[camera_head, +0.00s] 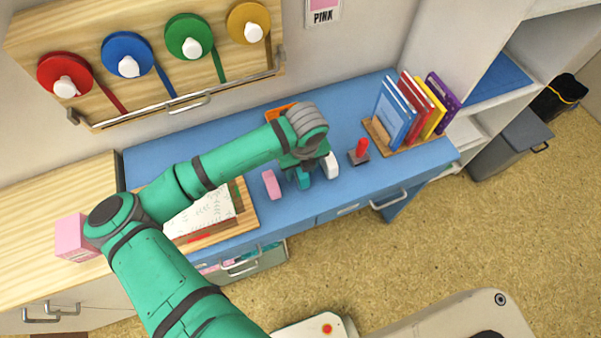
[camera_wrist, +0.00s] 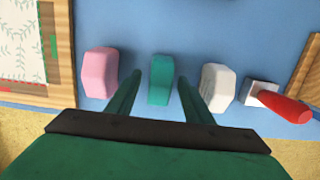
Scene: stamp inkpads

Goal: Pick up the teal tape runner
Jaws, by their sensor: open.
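The teal tape runner (camera_wrist: 161,78) lies on the blue desktop, in the middle of the wrist view, between a pink block-like piece and a white one. In the head view the teal runner (camera_head: 304,180) shows just below my gripper (camera_head: 303,166), partly hidden by it. In the wrist view my gripper (camera_wrist: 160,95) is open and empty. Its two green fingers point toward the teal runner, one to its left and one to its right. I cannot tell how high the fingertips are above the desk.
A pink piece (camera_wrist: 100,72) is left of the teal runner, a white piece (camera_wrist: 217,86) right. Beyond the white one stands a red-handled stamp (camera_wrist: 285,104) on a grey base. A wooden tray (camera_head: 250,216) lies left, a book rack (camera_head: 377,134) right. An orange container (camera_head: 278,113) is behind my gripper.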

